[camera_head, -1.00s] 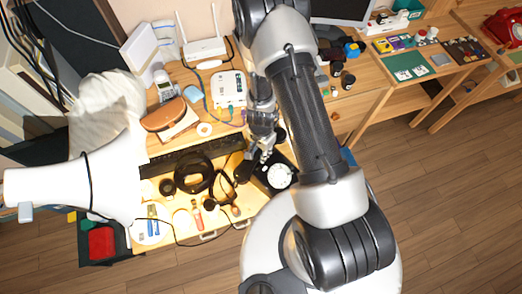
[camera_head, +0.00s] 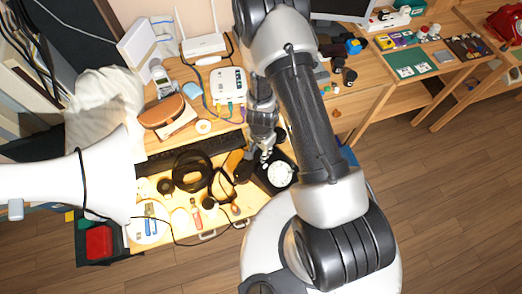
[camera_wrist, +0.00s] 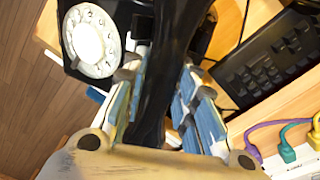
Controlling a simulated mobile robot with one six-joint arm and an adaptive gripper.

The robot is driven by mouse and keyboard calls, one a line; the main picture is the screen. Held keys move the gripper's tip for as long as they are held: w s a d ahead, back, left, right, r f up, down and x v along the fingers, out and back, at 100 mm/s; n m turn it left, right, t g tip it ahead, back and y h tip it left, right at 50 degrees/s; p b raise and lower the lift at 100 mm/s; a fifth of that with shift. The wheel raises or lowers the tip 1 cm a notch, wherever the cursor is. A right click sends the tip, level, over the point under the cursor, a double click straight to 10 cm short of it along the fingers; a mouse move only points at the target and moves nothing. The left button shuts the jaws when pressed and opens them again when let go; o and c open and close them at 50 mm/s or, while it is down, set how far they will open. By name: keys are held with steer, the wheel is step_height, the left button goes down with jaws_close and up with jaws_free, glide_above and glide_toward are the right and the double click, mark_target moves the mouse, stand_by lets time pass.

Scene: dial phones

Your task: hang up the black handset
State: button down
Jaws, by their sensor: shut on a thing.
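The black rotary phone (camera_head: 291,186) with a white dial stands on the lit wooden desk, just right of and below my gripper (camera_head: 264,156) in the head view. The wrist view shows the phone's white dial (camera_wrist: 92,40) at the upper left. My gripper (camera_wrist: 162,78) is shut on the black handset (camera_wrist: 172,55), which runs lengthwise between the blue-padded fingers. The handset overlaps the phone's right side in the wrist view. Its ends are not clearly visible, and I cannot tell whether it touches the phone.
A black keyboard (camera_wrist: 270,62) lies to the right in the wrist view. Black headphones (camera_head: 192,172) and cables lie left of the phone in the head view. A white router (camera_head: 227,86) stands behind my gripper. A white lamp (camera_head: 100,185) reaches over the desk's left side.

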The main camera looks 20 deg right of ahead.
steer(key=c, duration=1.2)
jaws_free()
steer(key=shift+r, duration=0.1)
